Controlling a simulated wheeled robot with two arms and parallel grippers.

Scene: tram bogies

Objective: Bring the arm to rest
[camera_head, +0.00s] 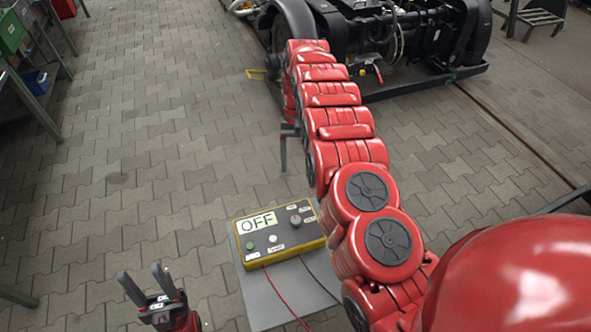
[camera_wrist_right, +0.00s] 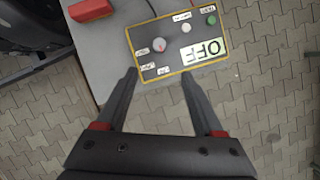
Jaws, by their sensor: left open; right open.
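My right arm reaches forward across the middle of the head view. Its gripper (camera_head: 284,162) is partly hidden by the arm and hangs beyond the control box. In the right wrist view the right gripper (camera_wrist_right: 160,72) has its two dark fingers apart, with nothing between them. My left gripper (camera_head: 146,278) is low at the left of the head view, fingers apart and empty. The yellow-edged control box (camera_head: 268,251) has a display reading OFF, buttons and a knob. It also shows in the right wrist view (camera_wrist_right: 175,60), apart from the right gripper.
The box stands on a grey table (camera_head: 268,296), with a red and a dark cable running from it. A black bogie (camera_head: 400,35) stands behind my right arm. Shelving with bins (camera_head: 12,32) is at the left. Paved floor (camera_head: 140,150) is clear between.

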